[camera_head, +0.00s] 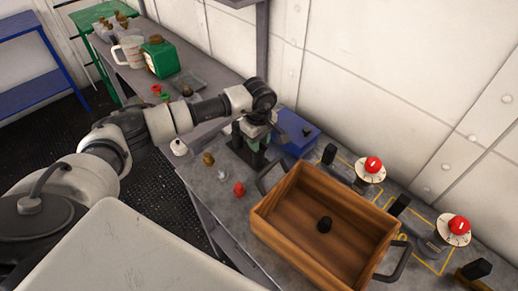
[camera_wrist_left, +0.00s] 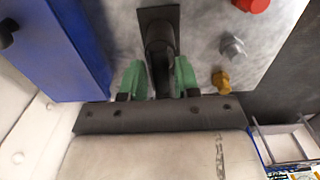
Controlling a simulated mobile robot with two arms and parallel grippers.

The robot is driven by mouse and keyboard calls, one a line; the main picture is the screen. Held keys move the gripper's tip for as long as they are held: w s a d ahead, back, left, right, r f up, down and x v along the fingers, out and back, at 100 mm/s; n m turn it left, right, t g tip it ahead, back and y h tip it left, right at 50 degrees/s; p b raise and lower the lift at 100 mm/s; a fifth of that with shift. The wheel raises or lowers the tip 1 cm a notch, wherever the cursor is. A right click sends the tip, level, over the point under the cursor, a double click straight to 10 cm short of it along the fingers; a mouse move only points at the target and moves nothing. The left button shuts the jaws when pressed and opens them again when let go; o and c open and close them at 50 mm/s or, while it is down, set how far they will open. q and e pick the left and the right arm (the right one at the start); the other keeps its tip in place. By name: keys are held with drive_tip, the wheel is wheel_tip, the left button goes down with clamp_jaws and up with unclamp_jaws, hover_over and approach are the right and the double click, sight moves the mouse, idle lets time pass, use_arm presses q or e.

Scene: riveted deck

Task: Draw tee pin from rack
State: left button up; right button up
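My left gripper (camera_head: 255,145) is lowered over the workbench, beside the blue box. In the left wrist view its two green fingertips (camera_wrist_left: 158,78) stand apart, one on each side of a dark upright piece (camera_wrist_left: 160,38). It looks like the rack with the tee pin, but I cannot tell pin and rack apart. Narrow gaps seem to show between the fingers and the dark part, so the gripper looks open around it. In the head view the gripper mostly hides this piece. My right gripper is not in view.
A blue box (camera_head: 298,134) is just behind. A red piece (camera_head: 239,189) and small fittings (camera_head: 208,159) lie in front. Red-knobbed dials (camera_head: 373,165) stand farther right.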

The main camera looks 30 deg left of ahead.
use_arm(q)
clamp_jaws()
drive_tip(key=shift+r, duration=0.1)
drive_tip(key=shift+r+p, duration=0.3)
drive_tip(key=shift+r, duration=0.1)
drive_tip(key=shift+r+p, duration=1.85)
drive_tip(key=shift+r, duration=1.8)
drive_tip(key=shift+s+f, duration=0.1)
